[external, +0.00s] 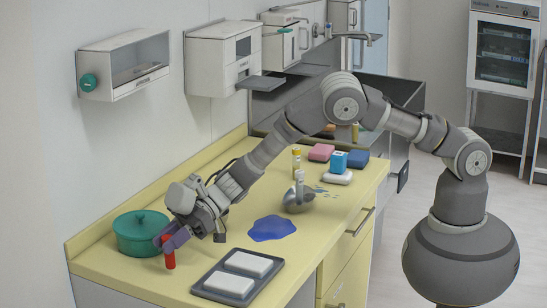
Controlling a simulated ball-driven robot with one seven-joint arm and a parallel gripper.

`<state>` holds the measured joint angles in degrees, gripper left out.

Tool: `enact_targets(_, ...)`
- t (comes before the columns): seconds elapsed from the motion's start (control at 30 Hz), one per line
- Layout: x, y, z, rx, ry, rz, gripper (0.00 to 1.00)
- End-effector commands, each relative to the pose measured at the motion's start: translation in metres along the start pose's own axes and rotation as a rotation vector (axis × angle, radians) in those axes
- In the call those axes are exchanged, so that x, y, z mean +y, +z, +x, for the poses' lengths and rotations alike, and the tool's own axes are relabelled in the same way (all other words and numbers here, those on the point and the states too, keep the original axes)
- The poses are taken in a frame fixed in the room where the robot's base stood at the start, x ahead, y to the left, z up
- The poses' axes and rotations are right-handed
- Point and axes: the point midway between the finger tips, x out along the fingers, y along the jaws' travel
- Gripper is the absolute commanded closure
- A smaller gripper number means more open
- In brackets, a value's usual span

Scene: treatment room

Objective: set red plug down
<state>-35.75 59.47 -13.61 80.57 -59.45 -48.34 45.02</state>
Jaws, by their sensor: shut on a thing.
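The red plug (169,258) is a small upright red cylinder near the left end of the yellow counter. My gripper (172,238) is shut on its upper part, with purple finger pads around it. The plug's lower end is at or just above the counter; I cannot tell whether it touches. My fingers hide part of its top.
A green lidded pot (141,226) stands close behind the plug. A dark tray (212,290) with two white blocks lies to the front right. A blue patch (271,228), a grey ladle-like item (299,197) and several small boxes (338,162) lie farther right.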

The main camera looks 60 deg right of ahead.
Motion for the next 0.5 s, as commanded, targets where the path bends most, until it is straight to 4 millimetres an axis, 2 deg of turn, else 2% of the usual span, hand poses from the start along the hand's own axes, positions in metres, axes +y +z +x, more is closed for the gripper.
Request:
enact_targets(0.03,-0.0008,0.0128,0.0052,-0.002,-0.001,0.0,1.0)
enact_targets(0.1,-0.0011,0.021,0.0089,-0.001,-0.001,0.0,1.0)
enact_targets(0.43,-0.0005,0.0223,0.0089,0.0,0.0,0.0,1.0)
enact_targets(0.47,-0.0005,0.0226,0.0091,0.0,0.0,0.0,0.69)
enact_targets(0.5,-0.0006,0.0221,0.0089,0.001,0.0,0.0,0.6)
